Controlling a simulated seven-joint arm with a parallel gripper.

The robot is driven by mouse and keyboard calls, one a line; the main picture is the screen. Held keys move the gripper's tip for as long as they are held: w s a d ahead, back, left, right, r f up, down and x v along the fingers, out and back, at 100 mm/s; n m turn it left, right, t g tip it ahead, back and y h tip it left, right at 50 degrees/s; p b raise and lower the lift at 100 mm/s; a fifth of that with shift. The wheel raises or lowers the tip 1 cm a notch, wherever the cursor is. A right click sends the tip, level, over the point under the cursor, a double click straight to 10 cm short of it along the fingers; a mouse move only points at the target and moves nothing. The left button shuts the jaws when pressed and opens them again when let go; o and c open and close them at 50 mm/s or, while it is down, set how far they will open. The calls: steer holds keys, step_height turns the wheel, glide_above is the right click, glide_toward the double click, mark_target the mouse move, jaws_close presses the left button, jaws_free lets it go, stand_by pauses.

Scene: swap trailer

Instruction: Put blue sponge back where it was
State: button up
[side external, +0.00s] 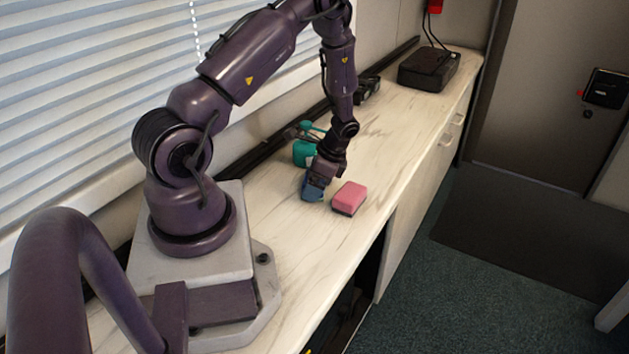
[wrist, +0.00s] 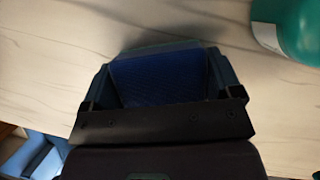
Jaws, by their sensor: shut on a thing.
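My gripper (side external: 315,189) is low over the counter and shut on the blue sponge (side external: 312,190). In the wrist view the blue sponge (wrist: 163,78) lies between the two fingers (wrist: 160,75), and its lower part is hidden by the gripper body. I cannot tell whether the sponge touches the counter. A pink sponge (side external: 349,198) lies flat on the counter just right of my gripper in the side view, close to it.
A teal bottle-like object (side external: 304,153) stands just behind my gripper; it also shows at the upper right of the wrist view (wrist: 290,25). A black box (side external: 428,70) with cables sits at the far end. The counter (side external: 400,118) between is mostly clear. Its front edge is near the pink sponge.

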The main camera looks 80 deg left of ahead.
steer(key=o, duration=0.7)
steer(key=shift+f, duration=0.1)
steer(key=w+d+r+n+t, duration=0.1)
steer(key=w+d+r, duration=0.25)
steer(key=r, duration=0.75)
steer(key=w+d+r+t, duration=0.2)
steer(key=d+r, duration=0.3)
steer(key=r, duration=0.6)
steer(key=s+d+r+n+t, duration=0.1)
steer(key=s+d+r+t, duration=0.1)
steer(key=s+d+r, duration=0.1)
steer(key=s+d+r+n+t+h, duration=0.1)
steer(key=s+d+r+t, duration=0.1)
steer(key=d+r, duration=0.3)
steer(key=s+d+r+n+t, duration=0.1)
steer(key=s+d+r, duration=0.3)
steer(key=d, duration=0.4)
steer(key=shift+s+d+r+n+t+h, duration=0.15)
steer(key=shift+s+r+n+t+h, duration=0.2)
steer(key=shift+s+t, duration=0.35)
steer(key=shift+w, duration=0.15)
